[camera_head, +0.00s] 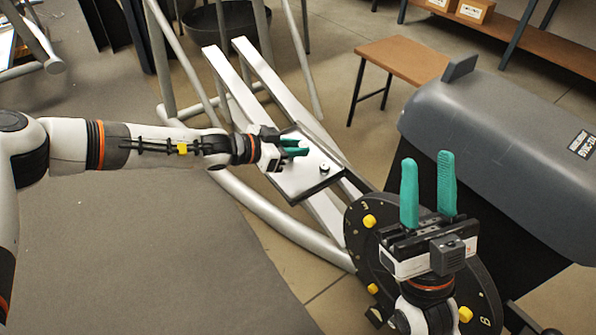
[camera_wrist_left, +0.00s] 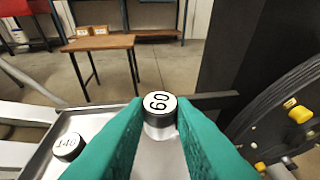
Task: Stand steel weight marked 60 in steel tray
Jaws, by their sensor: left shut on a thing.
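My left gripper (camera_head: 296,147) is shut on the steel weight marked 60 (camera_wrist_left: 160,106), which stands upright between the teal fingertips in the left wrist view. They are over the steel tray (camera_head: 299,190), a shallow plate with a dark rim. I cannot tell whether the weight's base touches the tray. A second weight, marked 140 (camera_wrist_left: 68,146), stands on the tray to the left in the wrist view. In the head view a small weight (camera_head: 324,168) shows beside my left fingers, its mark too small to read. My right gripper (camera_head: 428,185) is open and empty, pointing up.
A black wheel (camera_head: 360,235) with yellow knobs stands below and right of the tray. A grey machine cover (camera_head: 500,150) fills the right side. Pale metal frame bars (camera_head: 270,75) run behind the tray. A wooden table (camera_head: 405,58) stands further back, with open floor between.

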